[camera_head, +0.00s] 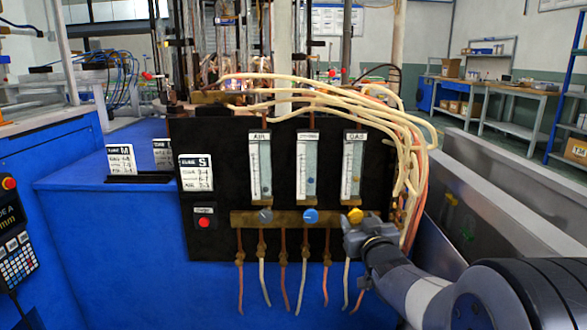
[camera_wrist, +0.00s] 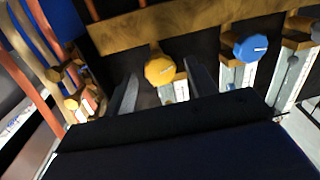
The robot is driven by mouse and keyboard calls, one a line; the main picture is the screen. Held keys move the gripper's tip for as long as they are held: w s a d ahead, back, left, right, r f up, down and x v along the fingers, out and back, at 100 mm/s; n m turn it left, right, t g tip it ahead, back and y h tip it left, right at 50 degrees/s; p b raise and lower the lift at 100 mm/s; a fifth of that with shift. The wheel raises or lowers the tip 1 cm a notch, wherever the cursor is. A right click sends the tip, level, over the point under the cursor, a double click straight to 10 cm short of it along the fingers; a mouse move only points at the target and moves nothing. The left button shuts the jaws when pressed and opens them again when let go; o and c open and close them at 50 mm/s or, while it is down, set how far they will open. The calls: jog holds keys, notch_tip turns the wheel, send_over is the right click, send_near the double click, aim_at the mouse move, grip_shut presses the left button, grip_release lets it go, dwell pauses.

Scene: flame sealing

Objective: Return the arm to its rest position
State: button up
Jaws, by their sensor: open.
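My gripper (camera_head: 362,229) is at the lower right of the black flow-meter panel (camera_head: 230,145), just in front of the yellow knob (camera_head: 355,215) under the GAS meter. In the wrist view my gripper (camera_wrist: 160,92) is open, with one finger on each side below the yellow knob (camera_wrist: 159,70). The fingers look apart from the knob, but the exact gap in depth is hard to tell. My arm reaches in from the lower right of the head view. The blue knob (camera_head: 310,216) and the grey knob (camera_head: 265,216) sit to the left on the same brass bar.
Pale and orange hoses (camera_head: 408,150) loop down the panel's right side, close to my gripper. Thin tubes (camera_head: 283,280) hang below the brass bar (camera_head: 290,231). A red button (camera_head: 204,222) is at the panel's left. A metal trough (camera_head: 500,200) stands right of the blue bench (camera_head: 120,240).

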jog(key=shift+r+m, duration=0.1)
jog(key=shift+m, duration=0.5)
jog(key=s+d+p, duration=0.1)
jog(key=s+p, duration=0.1)
jog(key=s, duration=0.8)
jog(key=shift+s+p, duration=0.3)
jog(key=shift+s, duration=0.1)
